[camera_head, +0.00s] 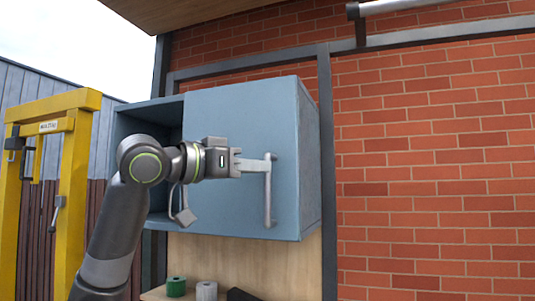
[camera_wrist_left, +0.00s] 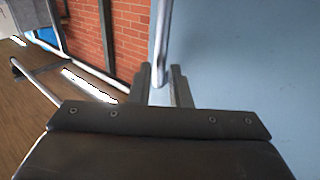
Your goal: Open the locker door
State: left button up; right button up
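The blue-grey locker (camera_head: 311,165) hangs in front of the brick wall, with an open compartment (camera_head: 150,121) showing at its left. The flat locker door (camera_head: 235,105) covers the right part, and its right edge looks flush with the box. A vertical metal door handle (camera_head: 268,205) sits near that edge; it also shows in the left wrist view (camera_wrist_left: 163,40). My left gripper (camera_head: 262,165) is at the upper end of the handle. In the wrist view the bar sits between the two close-set fingers (camera_wrist_left: 162,86), which look closed around it. My right gripper is out of view.
A yellow frame (camera_head: 65,150) stands at the left, by a fence. Below the locker, a green roll (camera_head: 176,287), a grey roll (camera_head: 207,291) and a dark object (camera_head: 240,295) rest on a wooden shelf.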

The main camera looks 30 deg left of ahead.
pick_arm(q)
jog(key=shift+p+x, duration=0.6)
jog(key=shift+x, duration=1.15)
grip_shut()
